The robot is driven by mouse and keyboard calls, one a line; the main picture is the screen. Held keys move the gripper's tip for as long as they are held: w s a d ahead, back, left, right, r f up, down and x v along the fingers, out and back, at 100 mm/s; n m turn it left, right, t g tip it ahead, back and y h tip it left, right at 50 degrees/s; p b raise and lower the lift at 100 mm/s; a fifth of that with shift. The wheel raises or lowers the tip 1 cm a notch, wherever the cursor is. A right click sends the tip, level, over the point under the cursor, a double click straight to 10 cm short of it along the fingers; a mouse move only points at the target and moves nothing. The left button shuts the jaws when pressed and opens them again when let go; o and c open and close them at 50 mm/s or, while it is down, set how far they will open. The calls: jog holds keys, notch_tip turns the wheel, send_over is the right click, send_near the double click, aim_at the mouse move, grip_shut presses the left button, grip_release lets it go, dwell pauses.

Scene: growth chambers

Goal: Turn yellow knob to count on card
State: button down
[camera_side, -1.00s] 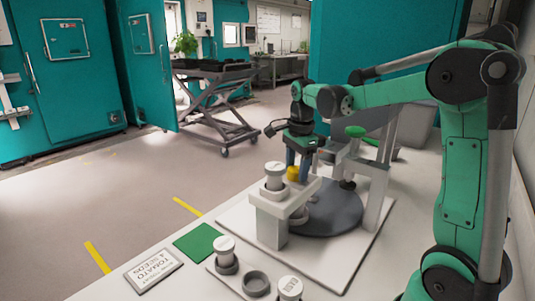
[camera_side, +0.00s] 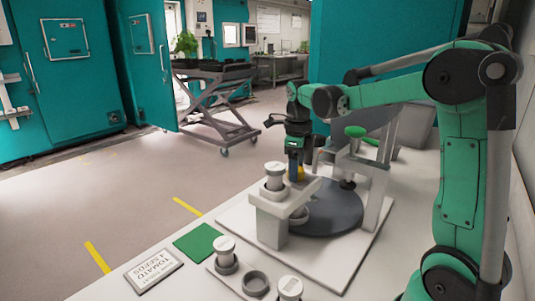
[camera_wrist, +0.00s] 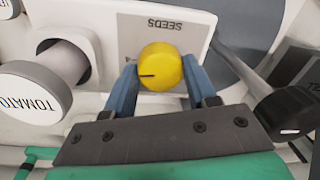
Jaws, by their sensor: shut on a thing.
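The yellow knob (camera_wrist: 160,66) sits on a white panel (camera_wrist: 190,25) labelled SEEDS, with a dark pointer line toward the left in the wrist view. My gripper (camera_wrist: 158,78) has its two blue fingers against either side of the knob and is shut on it. In the side view the knob (camera_side: 299,173) is partly hidden behind my gripper (camera_side: 296,168). The card (camera_side: 153,270) lies flat at the lower left of the side view and reads TOMATO 4 SEEDS, with a smaller line too small to read.
A white-capped jar (camera_side: 275,176) stands on the panel beside the knob; its TOMATO cap (camera_wrist: 35,92) shows in the wrist view. A grey disc (camera_side: 335,212) lies behind the panel. More jars (camera_side: 224,252) stand in a front rack, beside a green square (camera_side: 197,242).

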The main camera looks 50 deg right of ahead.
jog(key=shift+m, duration=0.6)
jog(key=shift+c, duration=1.3)
grip_release()
jog(key=shift+a+r, duration=0.2)
jog(key=shift+r, duration=2.6)
